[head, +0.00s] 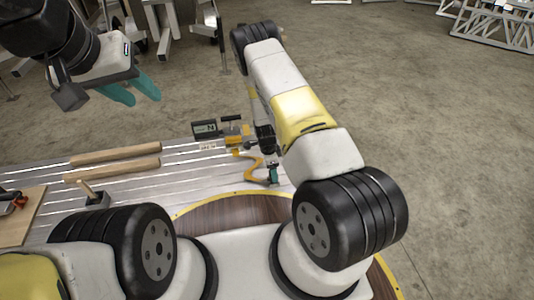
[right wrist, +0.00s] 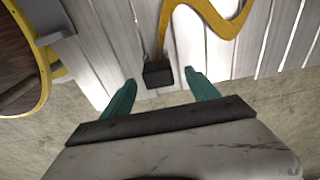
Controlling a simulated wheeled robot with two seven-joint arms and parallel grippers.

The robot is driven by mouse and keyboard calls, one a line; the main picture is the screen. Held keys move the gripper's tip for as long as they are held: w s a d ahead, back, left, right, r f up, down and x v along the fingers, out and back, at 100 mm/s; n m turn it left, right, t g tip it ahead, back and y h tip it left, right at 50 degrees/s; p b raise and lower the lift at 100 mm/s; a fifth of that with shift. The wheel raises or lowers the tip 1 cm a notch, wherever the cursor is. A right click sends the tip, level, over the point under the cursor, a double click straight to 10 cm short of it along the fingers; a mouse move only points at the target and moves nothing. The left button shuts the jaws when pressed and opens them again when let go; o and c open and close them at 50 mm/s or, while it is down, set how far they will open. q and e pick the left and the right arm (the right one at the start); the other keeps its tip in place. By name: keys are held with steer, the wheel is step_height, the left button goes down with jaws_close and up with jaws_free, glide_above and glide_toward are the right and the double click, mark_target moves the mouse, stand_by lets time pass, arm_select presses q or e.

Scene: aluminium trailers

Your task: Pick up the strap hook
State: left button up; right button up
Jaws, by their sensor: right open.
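The strap hook shows in the right wrist view as a dark block (right wrist: 158,74) at the end of a curved yellow strap (right wrist: 205,12). It lies over the slatted metal bed. My right gripper (right wrist: 160,77) is open, with a teal finger on each side of the dark block and gaps between; I cannot tell the height difference. In the head view the yellow strap (head: 253,163) curves beside my right gripper (head: 272,174), which is mostly hidden by its arm. My left gripper (head: 146,101) is raised at upper left, its teal fingers apart and empty.
Two wooden bars (head: 115,154) lie on the slatted bed (head: 165,187). A device with a display (head: 205,129) stands near the bed's far right edge. A wooden-handled tool (head: 92,197) and a board (head: 22,222) are at left.

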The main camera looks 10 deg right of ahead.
steer(key=f, duration=0.4)
steer(key=d+f, duration=0.1)
steer(key=f, duration=0.1)
steer(key=shift+s, duration=0.15)
steer(key=shift+r, duration=0.1)
jaws_close()
